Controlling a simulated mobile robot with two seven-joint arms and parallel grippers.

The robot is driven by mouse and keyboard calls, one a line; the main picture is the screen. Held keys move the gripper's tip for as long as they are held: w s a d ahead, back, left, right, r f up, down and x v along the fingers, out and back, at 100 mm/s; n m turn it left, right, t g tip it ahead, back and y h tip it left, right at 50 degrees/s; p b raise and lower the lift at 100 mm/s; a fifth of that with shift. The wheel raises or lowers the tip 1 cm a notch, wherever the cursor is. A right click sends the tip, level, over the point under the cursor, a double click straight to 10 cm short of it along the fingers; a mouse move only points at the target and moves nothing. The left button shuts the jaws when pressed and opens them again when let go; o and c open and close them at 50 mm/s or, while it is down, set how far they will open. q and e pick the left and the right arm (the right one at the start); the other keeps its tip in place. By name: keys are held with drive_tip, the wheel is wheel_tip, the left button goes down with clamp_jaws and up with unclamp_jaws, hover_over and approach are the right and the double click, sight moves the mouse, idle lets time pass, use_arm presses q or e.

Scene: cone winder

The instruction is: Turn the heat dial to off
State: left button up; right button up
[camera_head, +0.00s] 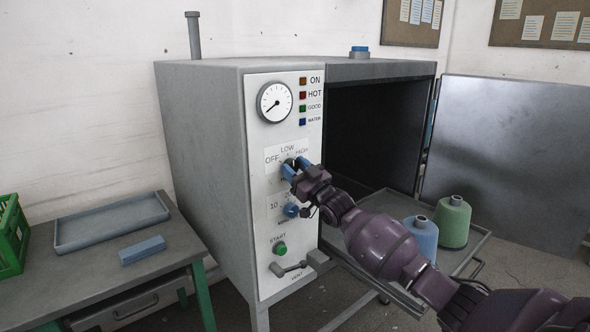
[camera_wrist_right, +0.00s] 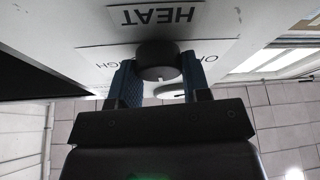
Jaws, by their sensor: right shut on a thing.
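The heat dial (camera_wrist_right: 158,58) is a dark round knob on the machine's white front panel (camera_head: 287,88). It shows large in the right wrist view under the upside-down HEAT label, with a white mark on its near edge. In the head view, OFF, LOW and HIGH labels surround it. My right gripper (camera_wrist_right: 157,82) has its two blue fingers on either side of the dial and is shut on it. In the head view the right gripper (camera_head: 294,170) covers most of the dial, so its pointer setting cannot be read there. My left gripper is not in view.
Below are a blue timer knob (camera_head: 291,210), a green start button (camera_head: 280,249) and a vent lever (camera_head: 289,268). The oven door (camera_head: 506,160) stands open at right. Blue (camera_head: 421,240) and green (camera_head: 453,222) cones stand on the rack. A side table (camera_head: 172,258) stands left.

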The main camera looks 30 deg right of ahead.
drive_tip(key=n+y, duration=0.1)
drive_tip(key=n, duration=0.2)
drive_tip(key=shift+n+g+y, duration=0.3)
drive_tip(key=shift+y, duration=0.1)
drive_tip(key=n+g+y, duration=0.1)
drive_tip(key=n, duration=0.2)
drive_tip(key=shift+n, duration=0.4)
drive_tip(key=n+g, duration=0.1)
drive_tip(key=n, duration=0.1)
drive_tip(key=n+y, duration=0.1)
drive_tip(key=n, duration=0.1)
drive_tip(key=shift+r+n+g+y+p, duration=0.1)
drive_tip(key=shift+n+g+y+p, duration=0.2)
drive_tip(key=shift+n+g+p, duration=0.1)
drive_tip(key=shift+n+g, duration=0.3)
drive_tip(key=shift+n, duration=0.6)
drive_tip(key=o, duration=0.9)
drive_tip(key=shift+s, duration=0.1)
